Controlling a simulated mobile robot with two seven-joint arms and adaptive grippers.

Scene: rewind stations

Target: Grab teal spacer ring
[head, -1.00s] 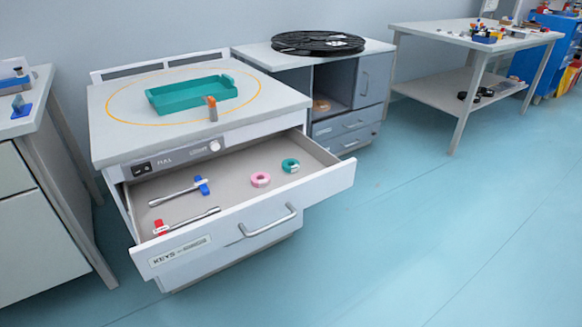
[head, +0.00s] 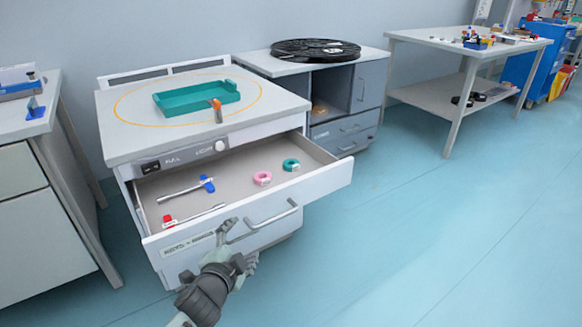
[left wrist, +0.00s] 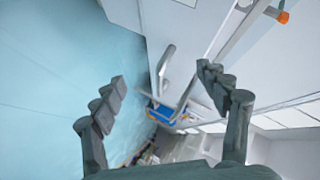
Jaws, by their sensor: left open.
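The teal spacer ring (head: 291,165) lies in the open drawer (head: 326,184), toward its back right corner. A pink ring (head: 262,178) lies just left of it. My left gripper (head: 240,243) is open and empty in front of the drawer front, near the drawer handle (head: 265,224), below and left of the teal ring. In the left wrist view the two fingers (left wrist: 160,92) are spread apart with nothing between them, and the handle (left wrist: 164,70) shows beyond them. The ring does not show in the left wrist view. My right gripper is in neither view.
In the drawer, a blue-headed key (head: 207,184) and a red-headed key (head: 169,220) lie to the left. A teal tray (head: 197,98) and an orange-tipped post (head: 217,109) stand on the bench top above. A black reel (head: 316,49) rests on the cabinet behind. Floor is clear at right.

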